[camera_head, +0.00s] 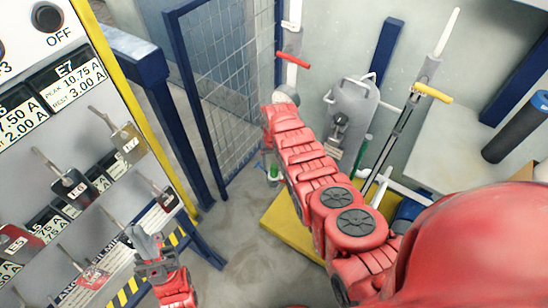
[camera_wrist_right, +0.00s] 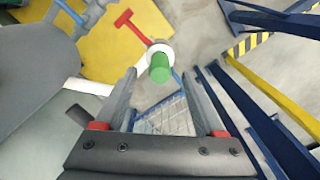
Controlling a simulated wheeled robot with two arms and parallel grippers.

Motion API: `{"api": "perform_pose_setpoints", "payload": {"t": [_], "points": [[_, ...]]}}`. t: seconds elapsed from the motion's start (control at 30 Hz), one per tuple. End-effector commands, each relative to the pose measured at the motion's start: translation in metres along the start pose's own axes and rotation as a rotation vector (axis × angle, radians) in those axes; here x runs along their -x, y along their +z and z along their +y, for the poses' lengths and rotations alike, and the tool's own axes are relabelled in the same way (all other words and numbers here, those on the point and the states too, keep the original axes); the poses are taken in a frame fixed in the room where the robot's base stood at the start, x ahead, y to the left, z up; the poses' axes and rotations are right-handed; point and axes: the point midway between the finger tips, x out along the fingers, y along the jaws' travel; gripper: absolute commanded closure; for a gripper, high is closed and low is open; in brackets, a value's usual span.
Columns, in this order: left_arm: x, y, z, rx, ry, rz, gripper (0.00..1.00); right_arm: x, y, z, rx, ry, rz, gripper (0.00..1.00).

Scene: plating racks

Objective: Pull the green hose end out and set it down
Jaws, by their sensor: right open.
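In the right wrist view the green hose end (camera_wrist_right: 160,68) shows as a short green cylinder in a white collar. It lies in line with the gap of my right gripper (camera_wrist_right: 158,74), whose two grey fingers are apart with nothing clamped between them. How far it is beyond the fingertips I cannot tell. In the head view a small green piece (camera_head: 273,174) shows low beside my right arm, which hides most of that area and my right gripper. My left gripper (camera_head: 150,245) is at the lower left, in front of the panel; whether its fingers are apart is unclear.
The rack panel (camera_head: 75,150) with switches and tags fills the left. A blue mesh gate (camera_head: 225,85) stands behind. A red handle (camera_head: 293,60) on a white pipe, a grey tank (camera_head: 352,105) and a yellow-handled lever (camera_head: 433,93) stand near my right arm. A yellow platform (camera_head: 285,228) lies below.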

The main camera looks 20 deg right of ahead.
Motion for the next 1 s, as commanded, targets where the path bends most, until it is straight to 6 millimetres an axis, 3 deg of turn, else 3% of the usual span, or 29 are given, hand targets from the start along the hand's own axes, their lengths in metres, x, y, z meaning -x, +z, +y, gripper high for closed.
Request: {"api": "perform_pose_setpoints", "payload": {"t": [0.03,0.23,0.7,1.0], "points": [[0.012,0.002,0.001,0.000,0.000,-0.001,1.00,-0.014,0.001,0.000,-0.001,0.000,-0.003,0.29],[0.034,0.006,0.002,0.000,0.000,-0.001,1.00,-0.040,0.000,0.001,-0.001,0.000,0.001,0.29],[0.041,0.007,0.002,0.000,0.000,0.000,1.00,-0.047,0.001,0.000,0.000,0.000,-0.001,0.29],[0.041,0.007,0.002,0.000,0.000,0.000,1.00,-0.048,0.001,0.000,0.000,0.000,-0.001,0.81]]}}
